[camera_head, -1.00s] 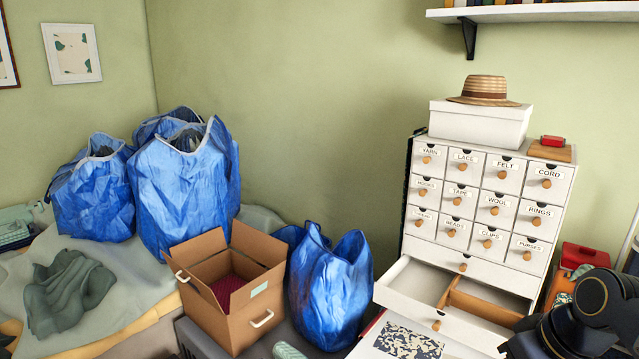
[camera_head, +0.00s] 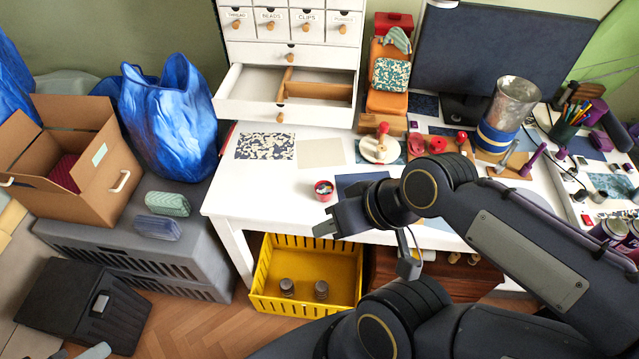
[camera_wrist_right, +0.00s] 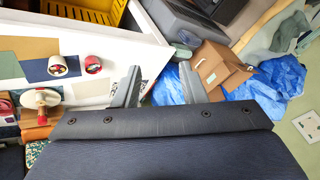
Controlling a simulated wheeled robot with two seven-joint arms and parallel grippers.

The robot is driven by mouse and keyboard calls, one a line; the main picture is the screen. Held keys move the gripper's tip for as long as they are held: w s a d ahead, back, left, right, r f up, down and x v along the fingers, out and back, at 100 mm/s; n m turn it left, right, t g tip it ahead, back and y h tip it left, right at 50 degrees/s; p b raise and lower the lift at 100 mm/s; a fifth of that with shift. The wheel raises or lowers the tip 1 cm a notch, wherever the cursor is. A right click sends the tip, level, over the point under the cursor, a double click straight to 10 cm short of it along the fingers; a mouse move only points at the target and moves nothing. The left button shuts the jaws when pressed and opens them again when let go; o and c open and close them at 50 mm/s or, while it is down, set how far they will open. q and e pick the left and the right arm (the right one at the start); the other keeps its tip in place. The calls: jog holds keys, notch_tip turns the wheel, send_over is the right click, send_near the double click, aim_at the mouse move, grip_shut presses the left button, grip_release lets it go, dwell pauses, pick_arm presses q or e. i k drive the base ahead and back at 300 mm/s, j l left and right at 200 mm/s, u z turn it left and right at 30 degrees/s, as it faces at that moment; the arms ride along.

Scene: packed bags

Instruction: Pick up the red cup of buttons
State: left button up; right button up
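The red cup of buttons (camera_head: 324,190) stands upright on the white table near its front left edge, left of a navy sheet. In the right wrist view the cup (camera_wrist_right: 93,65) shows beside the navy sheet, left of the fingers. My right gripper (camera_head: 325,228) is just in front of the table edge, close to the cup but apart from it. In the wrist view its fingers (camera_wrist_right: 158,85) are spread with nothing between them. My left gripper (camera_head: 409,256) seems to show low in front of the table; its fingers are too unclear to judge.
A second red and white round item (camera_wrist_right: 57,65) lies left of the cup in the wrist view. An open drawer (camera_head: 285,95) juts out behind the cup. A blue bag (camera_head: 170,118) stands to the left. A yellow crate (camera_head: 268,268) is below the table edge.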

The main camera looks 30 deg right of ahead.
aim_at(323, 189)
jog(key=i+j+z, duration=0.25)
jog(key=z, duration=0.2)
jog(key=i+j+z, duration=0.45)
